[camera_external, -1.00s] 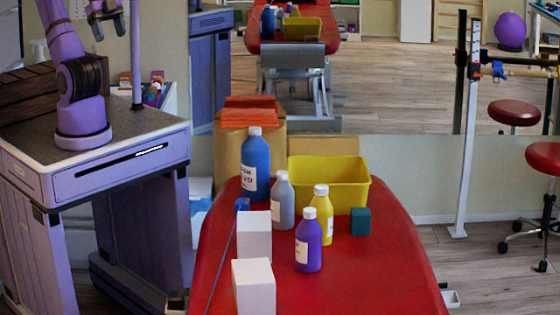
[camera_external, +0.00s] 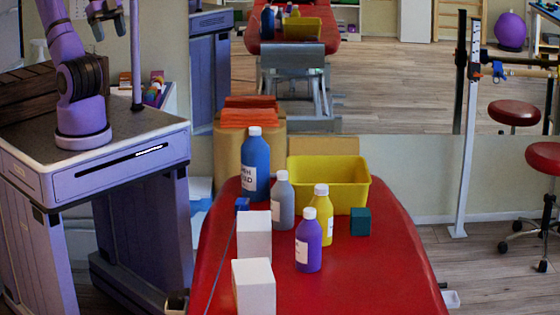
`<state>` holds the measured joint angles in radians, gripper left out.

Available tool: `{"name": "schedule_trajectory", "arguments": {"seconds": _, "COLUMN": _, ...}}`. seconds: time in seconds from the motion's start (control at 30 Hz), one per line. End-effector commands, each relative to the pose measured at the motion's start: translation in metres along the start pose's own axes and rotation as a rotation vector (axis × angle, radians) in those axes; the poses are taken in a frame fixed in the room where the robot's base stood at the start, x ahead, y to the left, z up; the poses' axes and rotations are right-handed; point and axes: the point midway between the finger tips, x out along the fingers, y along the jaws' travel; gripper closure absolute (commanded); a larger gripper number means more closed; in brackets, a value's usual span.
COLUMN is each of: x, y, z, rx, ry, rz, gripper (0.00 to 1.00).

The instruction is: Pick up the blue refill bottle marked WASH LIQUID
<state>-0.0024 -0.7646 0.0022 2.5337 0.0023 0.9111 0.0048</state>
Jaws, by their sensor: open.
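A large blue bottle (camera_external: 256,166) with a white cap and a white label stands upright at the far left of the red treatment table (camera_external: 376,277). Its label is turned left and only part of the lettering shows. A grey bottle (camera_external: 283,201) stands close in front of it to the right. My gripper (camera_external: 108,31) is open and empty, high at the upper left above my base, well away from the table. The top of my arm is cut off by the frame.
A yellow bin (camera_external: 341,187), yellow bottle (camera_external: 322,204), purple bottle (camera_external: 308,243), teal cube (camera_external: 360,221) and two white boxes (camera_external: 254,237) stand on the table. A carton with orange cloths (camera_external: 250,116) is behind the blue bottle. The table's right front is clear. A mirror fills the back.

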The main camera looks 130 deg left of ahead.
Motion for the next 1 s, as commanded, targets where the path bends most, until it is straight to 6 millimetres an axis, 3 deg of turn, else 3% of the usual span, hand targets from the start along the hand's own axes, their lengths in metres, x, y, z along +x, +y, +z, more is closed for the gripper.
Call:
{"name": "schedule_trajectory", "arguments": {"seconds": 0.07, "x": 0.0, "y": 0.0, "z": 0.0, "rx": 0.0, "ry": 0.0, "rz": 0.0, "gripper": 0.35}}
{"name": "schedule_trajectory", "arguments": {"seconds": 0.1, "x": 0.0, "y": 0.0, "z": 0.0, "rx": 0.0, "ry": 0.0, "rz": 0.0, "gripper": 0.31}}
{"name": "schedule_trajectory", "arguments": {"seconds": 0.37, "x": 0.0, "y": 0.0, "z": -0.001, "rx": 0.0, "ry": -0.001, "rz": -0.001, "gripper": 0.31}}
{"name": "schedule_trajectory", "arguments": {"seconds": 0.57, "x": 0.01, "y": -0.013, "z": -0.02, "rx": -0.007, "ry": -0.033, "rz": -0.019, "gripper": 0.31}}
{"name": "schedule_trajectory", "arguments": {"seconds": 0.77, "x": 0.037, "y": -0.05, "z": -0.059, "rx": -0.014, "ry": -0.1, "rz": -0.051, "gripper": 0.31}}
{"name": "schedule_trajectory", "arguments": {"seconds": 1.0, "x": 0.08, "y": -0.113, "z": -0.094, "rx": -0.028, "ry": -0.18, "rz": -0.075, "gripper": 0.31}}
